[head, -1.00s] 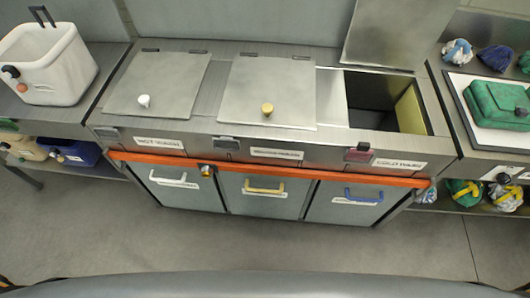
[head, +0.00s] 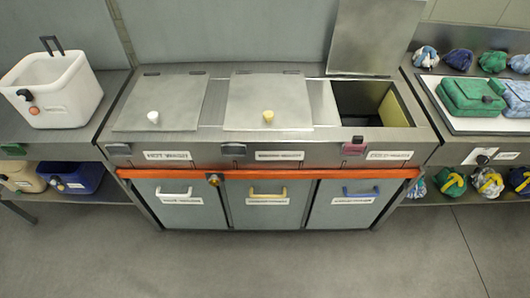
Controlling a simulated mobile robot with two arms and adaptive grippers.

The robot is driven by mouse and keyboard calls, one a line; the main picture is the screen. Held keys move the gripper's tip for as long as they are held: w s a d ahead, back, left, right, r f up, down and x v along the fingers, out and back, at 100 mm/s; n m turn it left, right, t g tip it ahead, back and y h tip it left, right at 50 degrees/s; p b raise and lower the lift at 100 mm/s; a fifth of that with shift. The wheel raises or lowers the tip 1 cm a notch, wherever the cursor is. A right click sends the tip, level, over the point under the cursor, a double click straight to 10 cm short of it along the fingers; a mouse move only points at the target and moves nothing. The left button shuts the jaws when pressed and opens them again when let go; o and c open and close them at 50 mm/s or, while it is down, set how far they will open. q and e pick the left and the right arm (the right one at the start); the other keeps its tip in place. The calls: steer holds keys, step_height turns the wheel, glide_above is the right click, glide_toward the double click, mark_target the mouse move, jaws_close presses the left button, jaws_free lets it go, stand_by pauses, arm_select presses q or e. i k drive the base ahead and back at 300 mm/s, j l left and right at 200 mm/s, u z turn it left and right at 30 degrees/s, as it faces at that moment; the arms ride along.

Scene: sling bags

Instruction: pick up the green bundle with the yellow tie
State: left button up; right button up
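A green bundle with a yellow tie (head: 451,184) sits on the lower shelf at the right, below the counter. A pale grey bundle with a yellow tie (head: 488,183) is just right of it. A dark blue bundle with a yellow tie (head: 521,180) is at the right edge, partly cut off. Another green bundle (head: 492,62) lies at the back of the right counter; I cannot make out a yellow tie on it. Neither of my grippers is in view.
The washing unit has two closed lids (head: 268,88) and one open well (head: 372,104); an orange rail (head: 270,174) runs along its front. A white tub (head: 52,90) stands left. The floor is clear.

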mark_target(452, 183)
steer(key=z, duration=1.7)
steer(key=i+l+u, duration=0.15)
steer(key=u, duration=0.3)
steer(key=i+l+u, duration=0.15)
steer(key=u, duration=0.3)
steer(key=i+l+u, duration=0.1)
steer(key=l+u, duration=0.3)
steer(key=i+l+u, duration=0.1)
steer(key=u, duration=0.35)
steer(key=l, duration=0.1)
